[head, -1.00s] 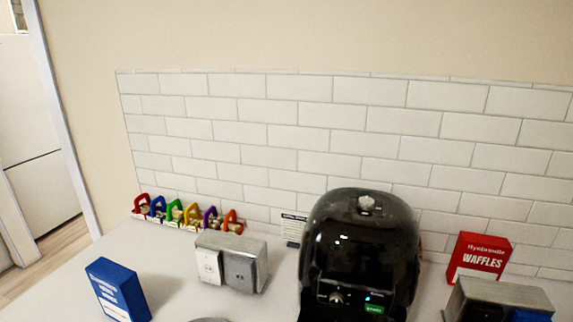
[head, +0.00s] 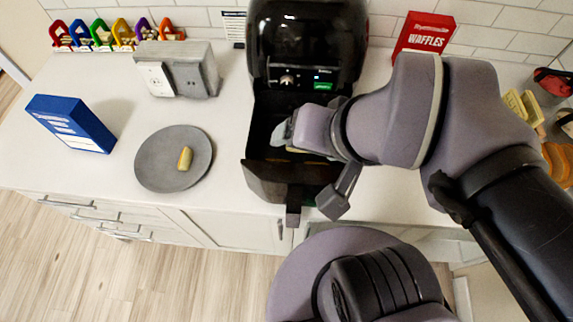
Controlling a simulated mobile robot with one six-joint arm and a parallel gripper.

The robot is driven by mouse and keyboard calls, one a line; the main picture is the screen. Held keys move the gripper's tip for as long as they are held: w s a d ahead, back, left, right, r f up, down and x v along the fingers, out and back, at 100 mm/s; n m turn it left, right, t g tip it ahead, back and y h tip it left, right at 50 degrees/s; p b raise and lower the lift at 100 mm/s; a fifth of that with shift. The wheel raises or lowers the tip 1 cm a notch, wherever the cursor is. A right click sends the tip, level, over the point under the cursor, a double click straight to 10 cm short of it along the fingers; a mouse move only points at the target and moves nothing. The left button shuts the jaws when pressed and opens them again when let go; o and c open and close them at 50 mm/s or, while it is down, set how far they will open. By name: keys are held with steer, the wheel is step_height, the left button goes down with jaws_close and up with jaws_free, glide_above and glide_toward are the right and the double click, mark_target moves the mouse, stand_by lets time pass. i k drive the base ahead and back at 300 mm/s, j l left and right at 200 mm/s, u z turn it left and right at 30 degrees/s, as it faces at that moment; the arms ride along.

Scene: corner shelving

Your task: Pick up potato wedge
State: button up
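A yellow potato wedge (head: 185,158) lies on a round grey plate (head: 153,164) on the white counter, left of the black air fryer (head: 308,42). The fryer's drawer (head: 262,184) is pulled out, and small brownish pieces (head: 283,161) show inside it, too small to identify surely. My gripper (head: 296,142) is over the open drawer, to the right of the plate and apart from the wedge on it. My wrist covers much of the gripper and part of the drawer, so its opening and any held thing are unclear.
A blue box (head: 72,122) stands left of the plate, with a grey outlet box (head: 177,70) behind. Several coloured clip-like holders (head: 112,34) line the wall. A red waffles box (head: 424,37) stands right of the fryer. Bread slices (head: 556,162) lie far right. Counter around the plate is clear.

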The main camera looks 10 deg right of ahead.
mark_target(184, 163)
steer(key=j+z, duration=0.35)
steer(key=j, duration=0.15)
steer(key=j+z, duration=0.35)
steer(key=j, duration=0.15)
steer(key=k+j+z, duration=0.15)
steer(key=j+z, duration=0.2)
steer(key=j, duration=0.1)
